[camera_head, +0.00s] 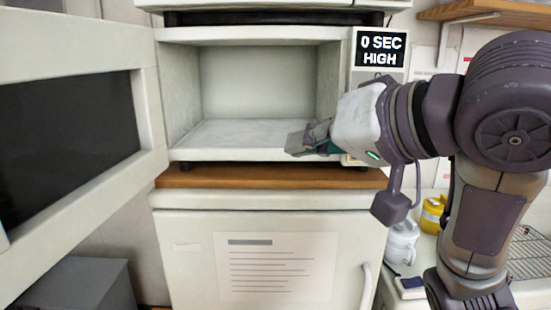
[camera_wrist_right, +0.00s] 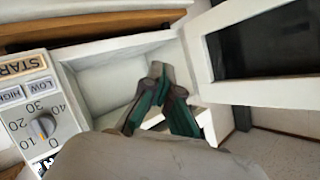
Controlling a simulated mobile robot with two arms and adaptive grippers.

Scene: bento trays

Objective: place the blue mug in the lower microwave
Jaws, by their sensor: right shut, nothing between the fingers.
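The lower microwave (camera_head: 258,155) is open, and its visible interior is empty. Its door (camera_head: 148,110) is swung out to the left in the head view. The door also shows at the right of the wrist view (camera_wrist_right: 205,75). My right gripper (camera_head: 300,143) is at the front right of the microwave opening, over the cavity floor's front edge. It is shut and empty, with its fingertips together in the wrist view (camera_wrist_right: 157,68). No blue mug shows in either view. My left gripper is not in view.
The microwave stands on a wooden shelf (camera_head: 250,177) above a white cabinet (camera_head: 180,225). A yellow container (camera_head: 432,213) and a white one (camera_head: 402,240) stand on the right counter, close to my right arm. A grey box (camera_head: 80,285) is at lower left.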

